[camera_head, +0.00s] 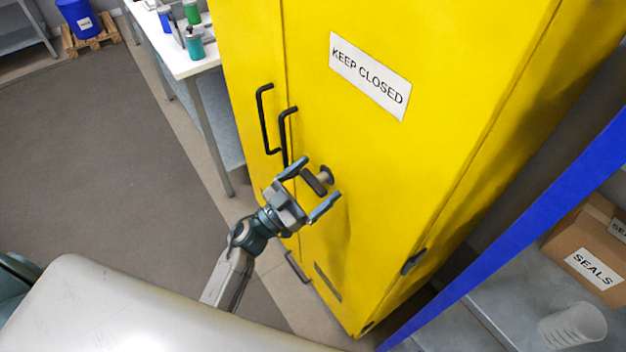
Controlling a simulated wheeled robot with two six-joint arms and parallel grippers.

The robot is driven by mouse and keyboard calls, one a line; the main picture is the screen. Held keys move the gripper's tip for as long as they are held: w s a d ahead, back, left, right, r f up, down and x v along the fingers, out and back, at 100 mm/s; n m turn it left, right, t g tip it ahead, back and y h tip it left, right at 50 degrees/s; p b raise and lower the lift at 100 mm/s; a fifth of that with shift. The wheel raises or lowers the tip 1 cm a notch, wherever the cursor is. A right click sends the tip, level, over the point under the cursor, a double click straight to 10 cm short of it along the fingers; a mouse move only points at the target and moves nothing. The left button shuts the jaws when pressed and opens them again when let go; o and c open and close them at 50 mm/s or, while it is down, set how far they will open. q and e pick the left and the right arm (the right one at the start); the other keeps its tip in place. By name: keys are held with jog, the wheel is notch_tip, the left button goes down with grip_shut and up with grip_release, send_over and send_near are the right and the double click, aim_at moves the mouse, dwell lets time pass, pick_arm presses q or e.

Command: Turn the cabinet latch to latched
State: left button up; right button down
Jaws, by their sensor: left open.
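The yellow cabinet (370,150) fills the middle of the head view, with its doors shut as far as I can see. The cabinet latch (318,181) is a dark grey handle on a round base on the door face, right of the black door handles (265,118). It lies slanted in the picture. My left gripper (322,184) is open, with one finger above-left of the latch and one below-right. The latch shows between the fingertips; I cannot tell whether they touch it. My right gripper is not in view.
A white table (172,50) with small containers stands behind the cabinet at left. A blue drum (78,18) sits on a pallet far left. At right, a blue shelf post (520,225) stands near a SEALS box (590,262) and a clear cup (572,325). The floor (95,160) at left is clear.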

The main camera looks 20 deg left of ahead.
pick_arm(q)
jog(key=c, duration=1)
jog(key=shift+m, duration=0.4)
jog(key=m+g+h, duration=0.1)
jog(key=m, duration=0.2)
jog(key=m+g+h, duration=0.1)
jog(key=m, duration=0.2)
jog(key=shift+g+h+p, duration=0.3)
jog(key=shift+g+p, duration=0.1)
jog(key=m+g, duration=0.1)
jog(key=m, duration=0.2)
jog(key=m+g, duration=0.1)
jog(key=m, duration=0.2)
jog(key=shift+g+h, duration=0.4)
jog(key=m+g, duration=0.1)
jog(key=m, duration=0.1)
jog(key=m+g, duration=0.1)
jog(key=m, duration=0.2)
jog(key=shift+m+p, duration=0.3)
jog(key=shift+p, duration=0.05)
jog(key=shift+m+g+y, duration=0.5)
jog(key=shift+m+y, duration=0.3)
jog(key=shift+m, duration=1.2)
